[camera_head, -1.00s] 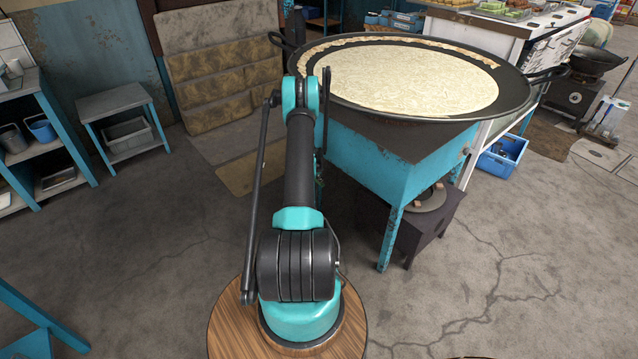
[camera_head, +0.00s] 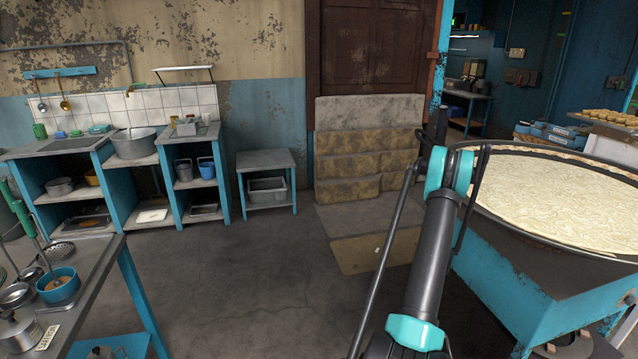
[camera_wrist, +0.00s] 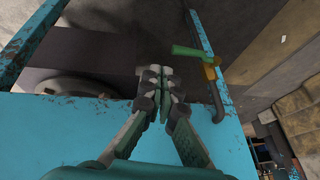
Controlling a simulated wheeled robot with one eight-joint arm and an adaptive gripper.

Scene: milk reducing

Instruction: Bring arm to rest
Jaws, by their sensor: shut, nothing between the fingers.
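My arm rises at the lower right in the head view, in front of the big pan's stand. Its end is not visible there, as the arm bends away at the elbow beside the pan. In the wrist view my gripper (camera_wrist: 165,97) is shut with nothing held, its fingertips together. It hangs close to a blue metal panel (camera_wrist: 60,140), and I cannot tell whether it touches it. A green-handled thing (camera_wrist: 195,53) with an orange-yellow part shows beyond the fingertips.
The wide pan (camera_head: 545,240) of pale milk skin stands at the right on its blue stand (camera_head: 500,297). Stone steps (camera_head: 365,165) rise behind the arm. A utensil table (camera_head: 95,285) is at the lower left, a counter (camera_head: 85,150) along the wall. The floor (camera_head: 260,285) between is clear.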

